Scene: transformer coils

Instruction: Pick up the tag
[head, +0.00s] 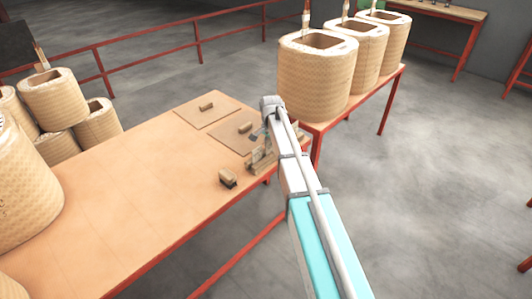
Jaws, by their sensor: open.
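My arm reaches in from the bottom right, and my gripper (258,137) hangs at its far end over the right edge of the long wooden table (150,190). The gripper is small, dark and partly lost against the things behind it; it is open. I cannot make out a tag for certain. Small brown pieces lie near the gripper: one (245,127) is on a flat square board (225,136), and a darker block (228,177) lies on the bare tabletop. A small upright brown fixture (262,158) stands at the table edge, partly hidden by my arm.
A second square board (190,114) with a small block (207,106) lies farther back. Large wrapped coils (318,80) stand on a red-framed table at upper right. More coils (55,97) are stacked at left. The table's middle is clear.

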